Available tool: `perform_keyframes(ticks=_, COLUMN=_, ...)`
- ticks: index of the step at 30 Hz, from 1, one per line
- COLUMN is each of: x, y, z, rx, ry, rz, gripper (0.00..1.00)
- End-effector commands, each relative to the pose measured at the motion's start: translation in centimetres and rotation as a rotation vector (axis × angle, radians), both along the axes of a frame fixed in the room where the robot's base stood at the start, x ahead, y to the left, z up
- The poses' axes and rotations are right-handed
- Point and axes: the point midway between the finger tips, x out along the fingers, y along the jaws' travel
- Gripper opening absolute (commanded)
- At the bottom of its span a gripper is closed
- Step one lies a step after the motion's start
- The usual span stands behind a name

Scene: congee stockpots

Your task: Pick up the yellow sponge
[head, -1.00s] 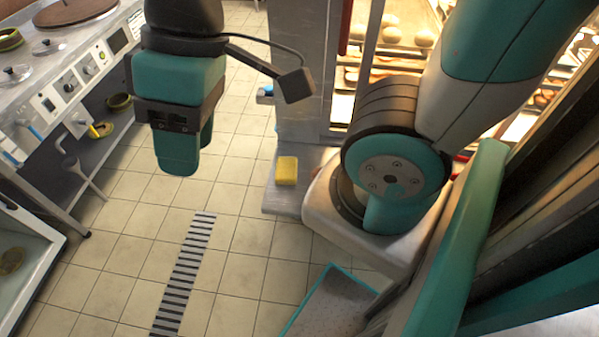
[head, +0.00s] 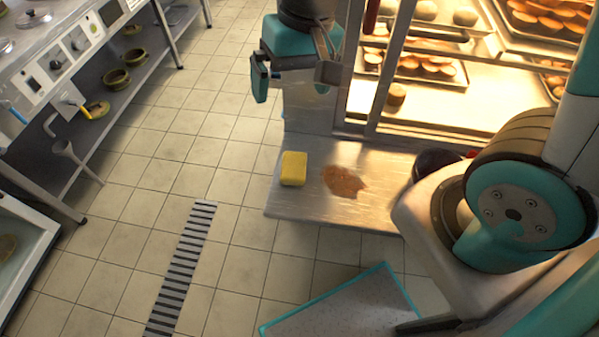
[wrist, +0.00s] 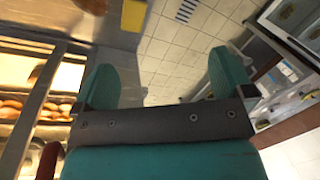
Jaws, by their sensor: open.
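The yellow sponge (head: 294,168) lies on the left end of a low metal shelf (head: 318,208) in the head view. It also shows as a yellow block at the top of the wrist view (wrist: 133,15), near the shelf's edge. My gripper (head: 292,84) is above and behind the sponge in the head view, apart from it. Its two teal fingers are spread wide in the wrist view (wrist: 164,80), with nothing between them.
A reddish-brown stain (head: 344,182) is on the shelf right of the sponge. A lit cabinet with trays of buns (head: 420,65) stands behind it. A dark round thing (head: 432,163) sits at the shelf's right. Tiled floor (head: 190,130) is open on the left.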

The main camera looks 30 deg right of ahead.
Motion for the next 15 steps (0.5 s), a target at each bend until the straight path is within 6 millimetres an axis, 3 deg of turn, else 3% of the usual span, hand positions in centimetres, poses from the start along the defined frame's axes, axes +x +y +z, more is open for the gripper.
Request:
perform_keyframes(ticks=1, x=1.7, y=-0.5, z=-4.1, rx=-0.036, ry=0.028, rz=-0.095, gripper=0.99)
perform_keyframes(ticks=6, x=5.7, y=-2.5, z=-11.7, rx=-0.139, ry=0.061, rz=-0.373, gripper=0.99)
perform_keyframes(ticks=9, x=6.8, y=-3.3, z=-14.2, rx=-0.175, ry=0.065, rz=-0.465, gripper=0.99)
perform_keyframes(ticks=15, x=7.4, y=-3.8, z=-17.3, rx=-0.198, ry=0.068, rz=-0.519, gripper=0.99)
